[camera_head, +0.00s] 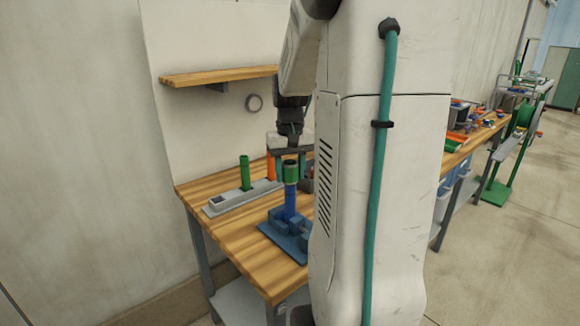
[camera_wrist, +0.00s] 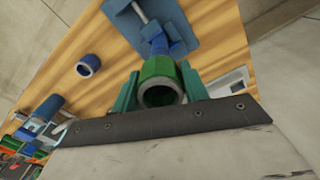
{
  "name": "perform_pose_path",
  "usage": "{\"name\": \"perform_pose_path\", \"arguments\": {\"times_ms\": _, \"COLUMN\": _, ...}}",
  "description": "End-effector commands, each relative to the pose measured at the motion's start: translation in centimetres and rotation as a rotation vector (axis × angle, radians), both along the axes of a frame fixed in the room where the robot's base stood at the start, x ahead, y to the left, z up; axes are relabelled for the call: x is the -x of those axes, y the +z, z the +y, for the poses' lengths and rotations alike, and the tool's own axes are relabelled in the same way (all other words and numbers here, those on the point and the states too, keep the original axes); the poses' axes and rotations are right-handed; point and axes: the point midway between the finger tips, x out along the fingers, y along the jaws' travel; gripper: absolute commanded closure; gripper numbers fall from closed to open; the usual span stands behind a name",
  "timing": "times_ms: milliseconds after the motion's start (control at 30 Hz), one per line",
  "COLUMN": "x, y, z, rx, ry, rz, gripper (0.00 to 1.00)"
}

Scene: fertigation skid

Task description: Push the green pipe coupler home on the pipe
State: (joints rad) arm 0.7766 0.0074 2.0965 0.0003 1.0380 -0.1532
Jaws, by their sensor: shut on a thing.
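The green pipe coupler (camera_wrist: 155,71) is a short green sleeve with an open end facing the wrist camera. My gripper (camera_wrist: 160,84) has its two teal fingers on either side of it, shut on it. In the head view the coupler (camera_head: 290,174) is at the top end of the upright blue pipe (camera_head: 290,206), in line with it, under my gripper (camera_head: 290,163). The pipe stands in a blue holder (camera_head: 283,242) on the bench; it also shows beyond the coupler in the wrist view (camera_wrist: 159,45). I cannot tell how far the coupler sits over the pipe.
A grey rack (camera_head: 222,207) with an upright green pipe (camera_head: 245,172) and an orange pipe (camera_head: 270,167) stands behind on the wooden bench (camera_head: 262,270). A wooden shelf (camera_head: 215,76) is on the wall above. My column hides the bench's middle. The bench's front left is clear.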

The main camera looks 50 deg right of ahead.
Motion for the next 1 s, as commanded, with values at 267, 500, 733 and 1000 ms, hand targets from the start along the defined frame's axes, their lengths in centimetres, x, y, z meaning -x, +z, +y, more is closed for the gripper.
{"name": "perform_pose_path", "arguments": {"times_ms": 267, "x": 0.0, "y": 0.0, "z": 0.0, "rx": 0.0, "ry": 0.0, "rz": 0.0, "gripper": 0.78}}
{"name": "perform_pose_path", "arguments": {"times_ms": 500, "x": 0.1, "y": -0.5, "z": 0.1, "rx": 0.0, "ry": 0.0, "rz": 0.0, "gripper": 0.78}}
{"name": "perform_pose_path", "arguments": {"times_ms": 733, "x": 0.2, "y": -1.1, "z": 0.1, "rx": 0.0, "ry": 0.0, "rz": 0.0, "gripper": 0.78}}
{"name": "perform_pose_path", "arguments": {"times_ms": 1000, "x": 0.2, "y": -1.1, "z": 0.1, "rx": 0.0, "ry": 0.0, "rz": 0.0, "gripper": 0.78}}
